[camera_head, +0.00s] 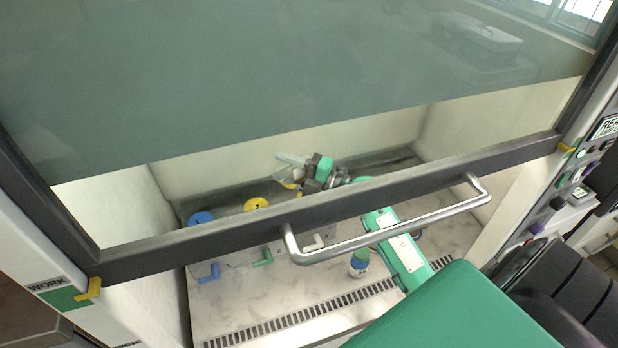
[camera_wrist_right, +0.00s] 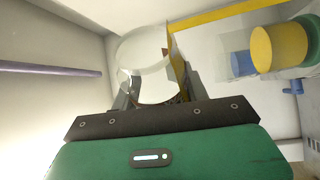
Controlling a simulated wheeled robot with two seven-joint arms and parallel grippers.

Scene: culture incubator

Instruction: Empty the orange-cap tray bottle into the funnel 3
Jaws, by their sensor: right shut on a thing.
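My right gripper (camera_head: 312,178) is inside the cabinet, behind the front window's lower bar. It is shut on a clear bottle (camera_head: 290,160), which is tilted above the far end of the funnel row. In the right wrist view the bottle (camera_wrist_right: 146,62) shows as a round transparent shape between the fingers. No orange cap shows on it. A blue funnel (camera_head: 199,218) and a yellow-topped funnel (camera_head: 256,203) stand left of the gripper. The place of funnel 3 is largely hidden by the bottle, gripper and bar. My left gripper is not in view.
The raised window's bar and its metal handle (camera_head: 385,238) cross above my forearm. Blue (camera_head: 209,273), green (camera_head: 264,256) and white (camera_head: 313,243) taps stick out in front of the funnels. A small bottle (camera_head: 359,263) stands on the cabinet floor beside my arm.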

